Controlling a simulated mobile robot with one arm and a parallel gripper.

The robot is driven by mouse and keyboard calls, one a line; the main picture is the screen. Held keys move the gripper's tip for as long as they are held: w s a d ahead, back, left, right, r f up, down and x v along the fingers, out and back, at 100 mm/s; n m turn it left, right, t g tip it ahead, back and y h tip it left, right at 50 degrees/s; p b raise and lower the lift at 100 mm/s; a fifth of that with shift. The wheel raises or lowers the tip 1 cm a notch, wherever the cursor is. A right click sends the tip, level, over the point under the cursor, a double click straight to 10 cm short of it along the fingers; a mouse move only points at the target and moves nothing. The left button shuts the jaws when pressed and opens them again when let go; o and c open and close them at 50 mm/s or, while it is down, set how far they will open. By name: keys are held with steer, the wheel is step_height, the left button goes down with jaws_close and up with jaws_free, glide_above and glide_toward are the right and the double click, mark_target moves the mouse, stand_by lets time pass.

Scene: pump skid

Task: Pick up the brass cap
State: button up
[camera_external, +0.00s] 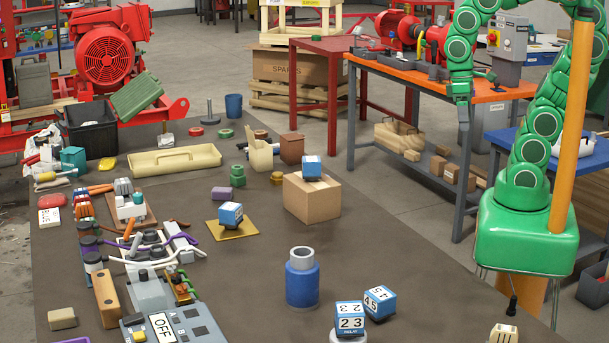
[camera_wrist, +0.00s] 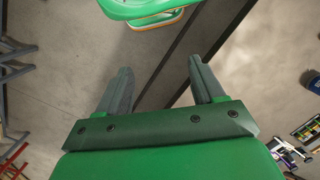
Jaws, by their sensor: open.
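A small gold-yellow piece (camera_external: 277,178), which looks like the brass cap, sits on the dark table (camera_external: 400,270) just left of a cardboard box (camera_external: 312,199). It is too small to make out its shape well. My gripper (camera_external: 461,100) hangs from the green arm at the upper right, over the area of the orange-topped bench, far from the cap. In the wrist view my gripper (camera_wrist: 160,70) has its two grey fingers wide apart, with nothing between them. I cannot find the cap in the wrist view.
A blue-white cube (camera_external: 312,166) stands on the box; another (camera_external: 231,214) is on a gold plate (camera_external: 238,232). A green stacked piece (camera_external: 238,176) and a wooden holder (camera_external: 261,154) stand near the cap. A blue cylinder (camera_external: 302,280) stands nearer. The table's right side is mostly clear.

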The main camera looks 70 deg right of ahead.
steer(key=w+a+m+y, duration=0.3)
steer(key=w+m, duration=0.1)
steer(key=w, duration=0.7)
steer(key=w+a+m+y, duration=0.2)
steer(key=w+m+y, duration=0.1)
steer(key=w, duration=0.7)
steer(key=w+a+m+y, duration=0.3)
steer(key=w+m, duration=0.1)
steer(key=w, duration=0.7)
steer(key=w+d+f+m+t+y, duration=0.1)
steer(key=w+d+f+m+t, duration=0.2)
steer(key=w, duration=0.4)
steer(key=w+d+f+m+y, duration=0.2)
steer(key=w+d+m, duration=0.1)
steer(key=w+d, duration=0.25)
steer(key=w+d+f+m+t, duration=0.5)
steer(key=w+d+f+m, duration=0.2)
steer(key=w+d+f, duration=0.35)
glide_toward(278, 178)
steer(key=shift+w+d+f, duration=0.1)
steer(key=shift+w+d, duration=0.05)
steer(key=shift+w, duration=0.75)
steer(key=shift+x, duration=3.3)
steer(key=c, duration=0.9)
